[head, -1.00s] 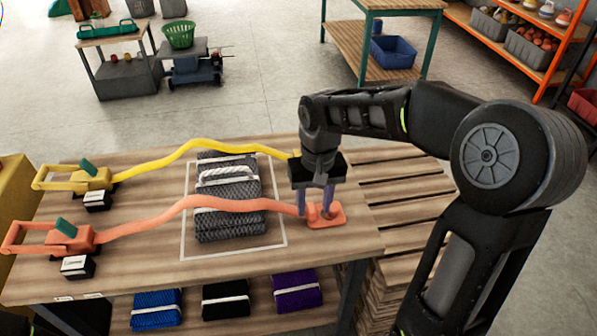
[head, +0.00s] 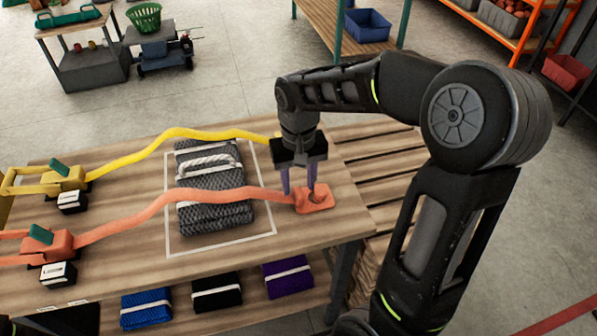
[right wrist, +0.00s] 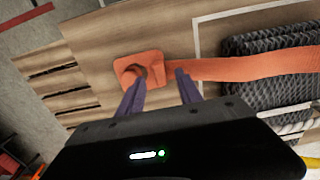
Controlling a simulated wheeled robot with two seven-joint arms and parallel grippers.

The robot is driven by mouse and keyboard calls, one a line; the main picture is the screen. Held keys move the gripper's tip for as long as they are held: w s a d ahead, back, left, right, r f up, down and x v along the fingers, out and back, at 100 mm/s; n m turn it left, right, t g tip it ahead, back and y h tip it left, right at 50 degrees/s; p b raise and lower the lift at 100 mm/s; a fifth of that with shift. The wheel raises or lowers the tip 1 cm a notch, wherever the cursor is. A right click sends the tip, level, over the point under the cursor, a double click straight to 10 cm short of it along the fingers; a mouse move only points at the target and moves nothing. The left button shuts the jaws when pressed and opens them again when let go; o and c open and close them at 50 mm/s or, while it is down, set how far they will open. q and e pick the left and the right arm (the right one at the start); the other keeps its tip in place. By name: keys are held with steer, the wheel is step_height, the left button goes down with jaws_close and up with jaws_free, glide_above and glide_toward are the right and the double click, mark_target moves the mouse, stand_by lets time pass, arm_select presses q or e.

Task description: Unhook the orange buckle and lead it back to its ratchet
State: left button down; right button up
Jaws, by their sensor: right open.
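The orange buckle (head: 318,203) is a flat plate with a dark round opening, near the right edge of the wooden table (head: 330,232). The orange strap (head: 130,222) runs left from it over the dark net bundle to the orange ratchet (head: 58,247). My right gripper (head: 298,190) points down at the buckle with its two purple fingers apart. In the right wrist view, one fingertip of the gripper (right wrist: 160,74) overlaps the buckle (right wrist: 128,66) near its opening, and the other is over the strap (right wrist: 240,68). I cannot tell whether they touch. My left gripper is out of view.
A yellow strap (head: 205,134) runs from a yellow ratchet (head: 66,178) behind the orange one and passes behind my right gripper. The net bundle (head: 215,216) lies inside a white outline. Wooden slats (head: 385,180) adjoin the table on the right. Folded nets (head: 215,290) lie on a lower shelf.

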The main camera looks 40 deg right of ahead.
mark_target(299, 192)
steer(key=shift+f, duration=1.95)
steer(key=shift+c, duration=0.4)
jaws_close()
steer(key=shift+s+d, duration=0.15)
steer(key=shift+d, duration=0.25)
steer(key=shift+r, duration=0.2)
steer(key=shift+r+p, duration=0.45)
steer(key=shift+p, duration=0.05)
